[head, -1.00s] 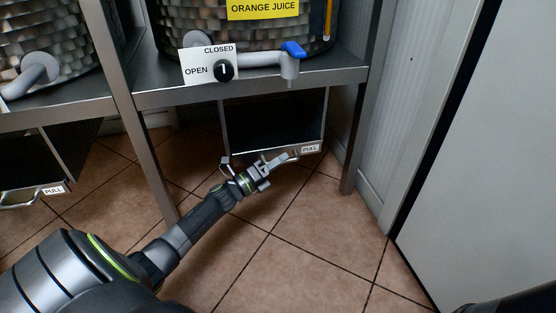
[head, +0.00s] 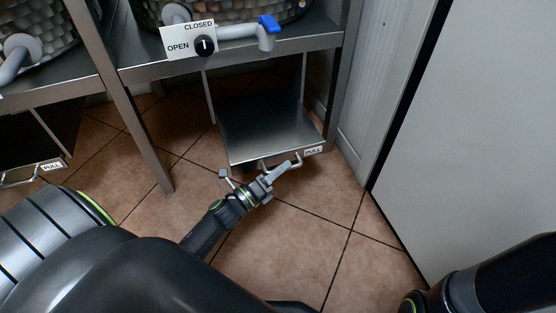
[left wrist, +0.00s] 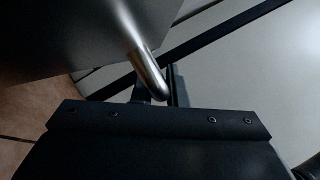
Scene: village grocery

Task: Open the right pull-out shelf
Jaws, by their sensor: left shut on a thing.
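The right pull-out shelf (head: 265,122) is a flat metal tray low under the right half of the steel stand, and it sits partly drawn out. Its front edge carries a PULL label (head: 313,150) and a bar handle (head: 296,162). My left gripper (head: 274,177) is at the front edge, shut on the handle. In the left wrist view the curved handle bar (left wrist: 143,55) runs down into the jaws (left wrist: 160,88); the fingertips are mostly hidden. Part of my right arm shows at the lower right, but its gripper is not in view.
A left pull-out shelf with a PULL label (head: 52,166) is at the left edge. Stand legs (head: 140,140) flank the right shelf. A white panel (head: 470,130) closes off the right side. Tiled floor (head: 285,235) in front is clear.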

